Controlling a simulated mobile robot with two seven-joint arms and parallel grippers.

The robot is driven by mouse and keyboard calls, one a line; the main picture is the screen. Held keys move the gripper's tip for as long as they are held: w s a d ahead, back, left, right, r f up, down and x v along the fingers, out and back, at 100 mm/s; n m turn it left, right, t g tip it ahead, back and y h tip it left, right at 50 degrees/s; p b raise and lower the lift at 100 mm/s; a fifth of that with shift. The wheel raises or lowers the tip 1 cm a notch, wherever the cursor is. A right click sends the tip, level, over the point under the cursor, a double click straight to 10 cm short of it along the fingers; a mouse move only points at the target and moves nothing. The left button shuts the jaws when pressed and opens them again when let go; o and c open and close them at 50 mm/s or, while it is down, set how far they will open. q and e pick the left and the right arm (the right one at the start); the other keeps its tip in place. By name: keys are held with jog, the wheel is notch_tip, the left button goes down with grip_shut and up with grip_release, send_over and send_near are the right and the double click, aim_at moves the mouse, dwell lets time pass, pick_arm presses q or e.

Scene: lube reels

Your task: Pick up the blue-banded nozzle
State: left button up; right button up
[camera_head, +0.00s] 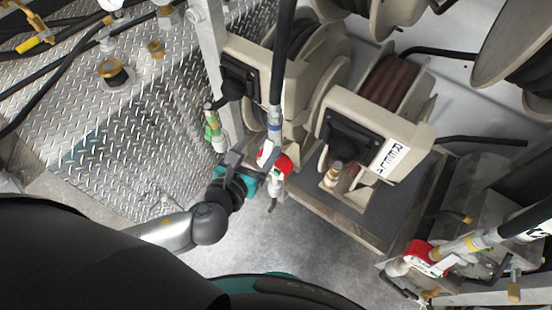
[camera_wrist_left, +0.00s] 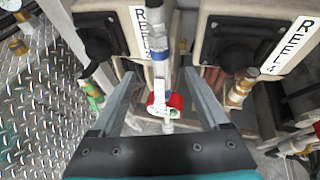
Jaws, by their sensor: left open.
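The blue-banded nozzle (camera_head: 270,153) hangs at the end of a black hose in front of the reels. It has a white body, a blue band above and a red part lower down. In the left wrist view the nozzle (camera_wrist_left: 160,86) appears between the two fingers of my left gripper (camera_wrist_left: 160,77), which is open. In the head view the left gripper (camera_head: 252,163) is beside the nozzle, on its left. I cannot tell whether a finger touches it. My right gripper does not show.
Beige hose reels (camera_head: 375,130) stand behind the nozzle. A green-banded nozzle (camera_head: 213,128) hangs to the left, near the diamond-plate wall (camera_head: 160,110). A gold-banded nozzle (camera_head: 333,174) is to the right. Another red-and-white nozzle (camera_head: 425,257) is at lower right.

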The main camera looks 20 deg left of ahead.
aim_at(272, 127)
pick_arm(q)
jog(key=x, duration=0.6)
jog(key=shift+b, duration=0.3)
jog(key=shift+r+b+x, duration=0.2)
jog(key=shift+b+x, duration=0.2)
jog(key=shift+x, duration=2.3)
jog(key=shift+w, duration=0.1)
grip_shut()
jog(key=shift+r, duration=0.1)
